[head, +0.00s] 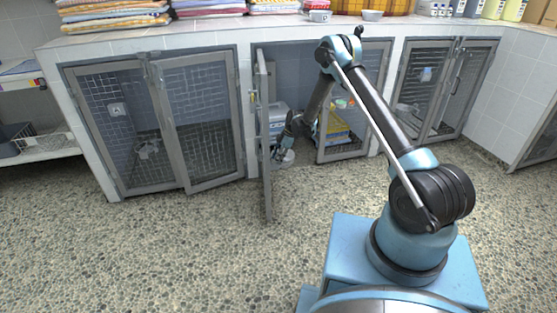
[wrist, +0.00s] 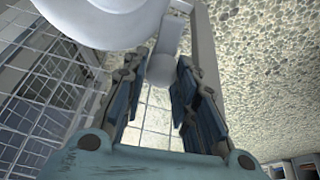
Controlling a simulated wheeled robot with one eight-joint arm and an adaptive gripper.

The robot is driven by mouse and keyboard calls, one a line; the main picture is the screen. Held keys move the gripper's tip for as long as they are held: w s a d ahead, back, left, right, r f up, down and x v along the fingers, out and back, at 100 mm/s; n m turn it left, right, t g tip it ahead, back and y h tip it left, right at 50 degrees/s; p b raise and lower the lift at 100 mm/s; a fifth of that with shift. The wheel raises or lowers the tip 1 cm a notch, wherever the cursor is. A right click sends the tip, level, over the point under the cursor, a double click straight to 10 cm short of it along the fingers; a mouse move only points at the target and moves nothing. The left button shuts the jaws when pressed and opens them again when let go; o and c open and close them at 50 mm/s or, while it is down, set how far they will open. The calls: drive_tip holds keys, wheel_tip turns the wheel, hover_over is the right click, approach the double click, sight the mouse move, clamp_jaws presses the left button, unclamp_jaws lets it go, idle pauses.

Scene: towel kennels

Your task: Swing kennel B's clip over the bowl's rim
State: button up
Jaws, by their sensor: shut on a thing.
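I cannot tell whether clip and rim touch. My gripper (wrist: 162,66) is shut on the clip's knob, with a finger on each side. In the head view my gripper (head: 281,153) is small and partly hidden behind the open door's edge.
The middle kennel's left door (head: 265,130) stands open toward me, just left of my gripper. Its right door (head: 350,128) also stands at the opening, partly behind my arm. Wire mesh (wrist: 45,85) lies left of my fingers. The pebbled floor (head: 150,250) in front is clear.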

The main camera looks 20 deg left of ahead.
drive_tip(key=shift+w+a, duration=0.1)
drive_tip(key=shift+w, duration=0.1)
idle(0.7)
drive_tip(key=o, duration=0.7)
drive_tip(key=shift+o, duration=0.2)
drive_tip(key=shift+s, duration=0.1)
drive_tip(key=v, duration=1.2)
